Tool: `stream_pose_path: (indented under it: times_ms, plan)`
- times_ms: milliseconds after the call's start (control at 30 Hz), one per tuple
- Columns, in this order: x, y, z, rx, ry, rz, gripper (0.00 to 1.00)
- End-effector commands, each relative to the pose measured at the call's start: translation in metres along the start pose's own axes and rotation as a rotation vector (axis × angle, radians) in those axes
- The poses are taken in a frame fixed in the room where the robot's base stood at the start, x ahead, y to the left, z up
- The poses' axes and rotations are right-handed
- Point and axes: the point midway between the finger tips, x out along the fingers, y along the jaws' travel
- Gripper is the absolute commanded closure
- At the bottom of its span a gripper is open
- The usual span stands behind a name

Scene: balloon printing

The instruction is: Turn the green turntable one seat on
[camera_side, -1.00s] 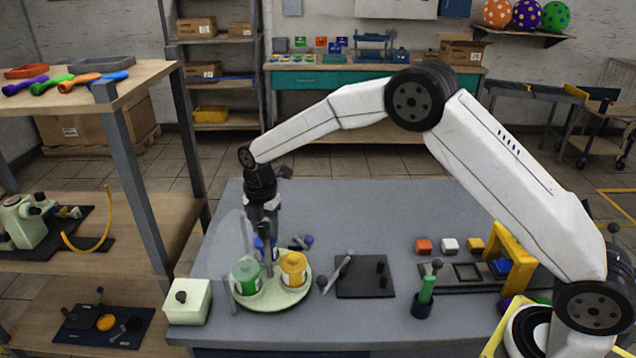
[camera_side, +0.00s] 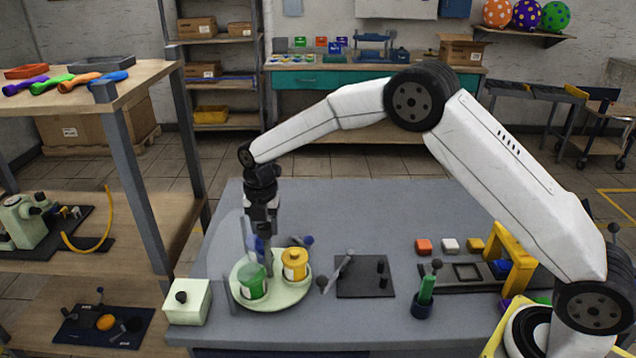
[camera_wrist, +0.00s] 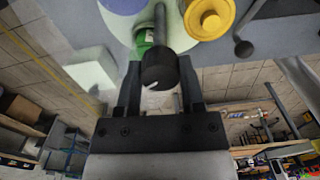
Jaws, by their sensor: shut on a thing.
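The pale green turntable (camera_side: 275,301) stands near the table's front left and carries several jars. A green jar (camera_side: 253,283) is at its front left, a yellow jar (camera_side: 294,265) at its right, and a blue one (camera_side: 260,244) shows partly behind my gripper. My gripper (camera_side: 265,272) points down over the turntable between the jars. In the wrist view its fingers (camera_wrist: 158,82) are shut on a black knob (camera_wrist: 158,66) on a grey rod. The rod's foot is out of that view, so how it joins the turntable cannot be told.
A pale box (camera_side: 188,303) with a dark knob stands left of the turntable. A grey lever (camera_side: 338,271) and a black plate (camera_side: 366,277) are to its right. A green-handled tool (camera_side: 427,290) stands in a dark cup farther right. The table behind is clear.

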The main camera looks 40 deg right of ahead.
Motion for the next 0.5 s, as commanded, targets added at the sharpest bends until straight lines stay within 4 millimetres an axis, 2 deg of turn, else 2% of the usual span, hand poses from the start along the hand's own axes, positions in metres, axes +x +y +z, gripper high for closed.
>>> stream_pose_path:
  times_ms: [200, 233, 333, 500]
  plan:
    - [-0.0011, 0.0006, -0.0001, 0.001, 0.0, 0.002, 1.0]
    - [-0.0011, 0.0006, -0.0001, 0.001, 0.0, 0.002, 0.48]
    - [-0.001, 0.0006, 0.0, 0.001, 0.0, 0.002, 0.16]
    - [-0.0005, 0.0003, -0.0001, 0.001, 0.0, 0.001, 0.16]
